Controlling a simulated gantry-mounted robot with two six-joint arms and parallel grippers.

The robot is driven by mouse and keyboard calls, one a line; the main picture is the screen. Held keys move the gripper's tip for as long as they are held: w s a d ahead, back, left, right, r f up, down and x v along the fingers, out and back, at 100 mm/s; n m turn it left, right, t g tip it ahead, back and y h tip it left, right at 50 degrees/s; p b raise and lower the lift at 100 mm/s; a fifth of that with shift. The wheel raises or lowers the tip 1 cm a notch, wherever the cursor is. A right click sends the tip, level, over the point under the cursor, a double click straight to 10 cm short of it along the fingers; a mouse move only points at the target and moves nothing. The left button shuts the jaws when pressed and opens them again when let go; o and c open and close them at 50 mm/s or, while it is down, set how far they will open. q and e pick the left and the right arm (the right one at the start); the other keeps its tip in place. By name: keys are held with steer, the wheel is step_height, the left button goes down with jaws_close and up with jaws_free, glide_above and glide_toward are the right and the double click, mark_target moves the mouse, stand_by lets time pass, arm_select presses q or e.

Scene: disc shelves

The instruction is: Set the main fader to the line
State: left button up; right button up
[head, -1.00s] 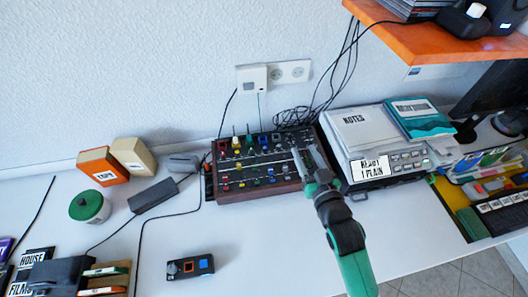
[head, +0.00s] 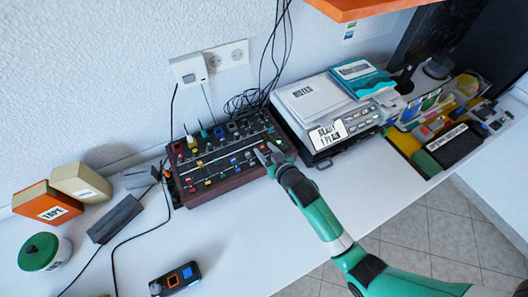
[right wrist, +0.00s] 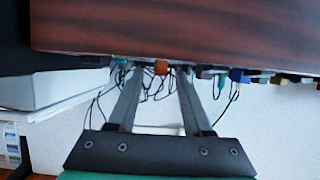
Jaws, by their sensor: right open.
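The mixer (head: 232,180) is a dark panel in a brown wooden case, with several coloured knobs and fader caps. It lies on the white desk against the wall. My right gripper (head: 264,151) is open at the panel's right front part. In the right wrist view, the gripper (right wrist: 152,72) has its two fingers apart beside the wooden case (right wrist: 180,32). An orange cap (right wrist: 161,68) shows between the fingers, nearer one of them; I cannot tell whether they touch. The line for the main fader cannot be made out. My left gripper is not in view.
A grey device with notes (head: 310,97) stands close to the mixer's right. A small black box (head: 174,280) lies in front. An orange box (head: 47,204) and a green-lidded jar (head: 45,252) are at left. Cables run behind and left of the mixer.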

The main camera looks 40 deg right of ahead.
steer(key=shift+w+d+f, duration=0.15)
steer(key=shift+w, duration=0.35)
jaws_close()
stand_by(1.1)
